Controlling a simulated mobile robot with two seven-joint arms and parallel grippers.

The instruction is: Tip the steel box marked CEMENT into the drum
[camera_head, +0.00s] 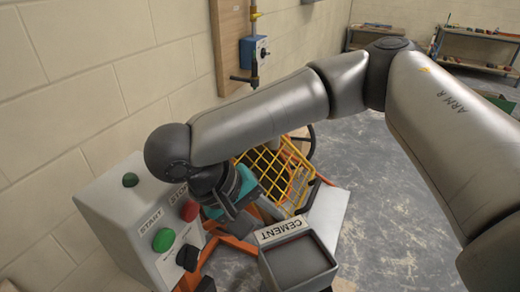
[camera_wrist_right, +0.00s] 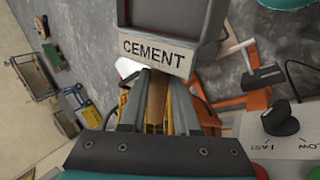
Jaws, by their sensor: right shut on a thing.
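In the right wrist view my fingers (camera_wrist_right: 158,78) close on a brown bar just below the label of the box (camera_wrist_right: 160,50). The drum is mostly hidden behind my right arm; a yellow grid guard (camera_head: 283,171) shows there. My left gripper is out of view.
A grey control box (camera_head: 140,220) with START and STOP buttons stands at the left, close to my right wrist. Orange frame bars (camera_head: 235,243) lie below the gripper. Open grey floor (camera_head: 390,220) lies to the right.

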